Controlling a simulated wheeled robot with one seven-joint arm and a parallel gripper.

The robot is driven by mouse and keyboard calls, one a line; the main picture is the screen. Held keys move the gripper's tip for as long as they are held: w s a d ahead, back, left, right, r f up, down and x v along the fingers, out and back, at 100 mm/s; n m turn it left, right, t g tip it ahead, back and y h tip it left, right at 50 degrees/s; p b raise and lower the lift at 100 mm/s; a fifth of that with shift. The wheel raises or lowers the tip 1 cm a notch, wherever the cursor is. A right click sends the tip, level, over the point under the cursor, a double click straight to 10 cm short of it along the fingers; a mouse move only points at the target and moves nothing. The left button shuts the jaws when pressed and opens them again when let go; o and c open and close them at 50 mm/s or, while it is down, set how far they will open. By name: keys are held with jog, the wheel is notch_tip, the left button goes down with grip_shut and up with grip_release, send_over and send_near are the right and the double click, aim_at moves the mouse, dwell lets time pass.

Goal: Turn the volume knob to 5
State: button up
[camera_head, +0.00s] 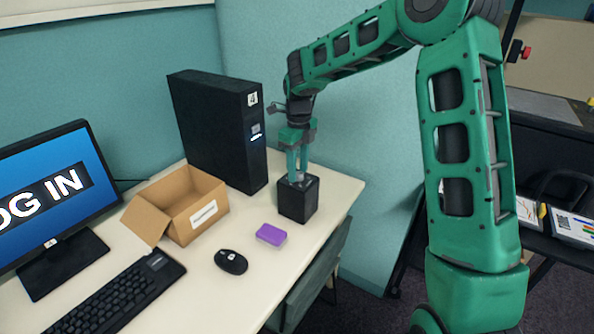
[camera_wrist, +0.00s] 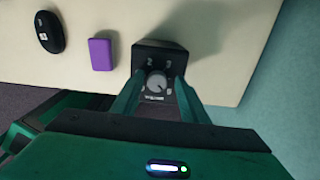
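The volume knob (camera_wrist: 157,83) is a small grey round dial on the top face of a black box (camera_head: 298,199), which stands near the right edge of the white desk. The same black box shows in the wrist view (camera_wrist: 160,50), with white digits around the dial, too small to read surely. My gripper (camera_head: 297,177) points down over the box. In the wrist view its two green fingers (camera_wrist: 157,88) stand on either side of the knob, with gaps seeming to show between fingers and knob. I cannot tell where the knob points.
A purple block (camera_head: 271,234) and a black mouse (camera_head: 231,262) lie on the desk (camera_head: 327,195) near the box. A black computer tower (camera_head: 218,130) stands behind left. An open cardboard box (camera_head: 178,203), a keyboard (camera_head: 118,296) and a monitor (camera_head: 55,190) are further left.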

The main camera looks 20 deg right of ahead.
aim_at(298, 173)
jog(key=shift+s, duration=0.15)
notch_tip(298, 173, up, 11)
jog(key=shift+f, duration=0.2)
dwell(0.4)
dwell(0.3)
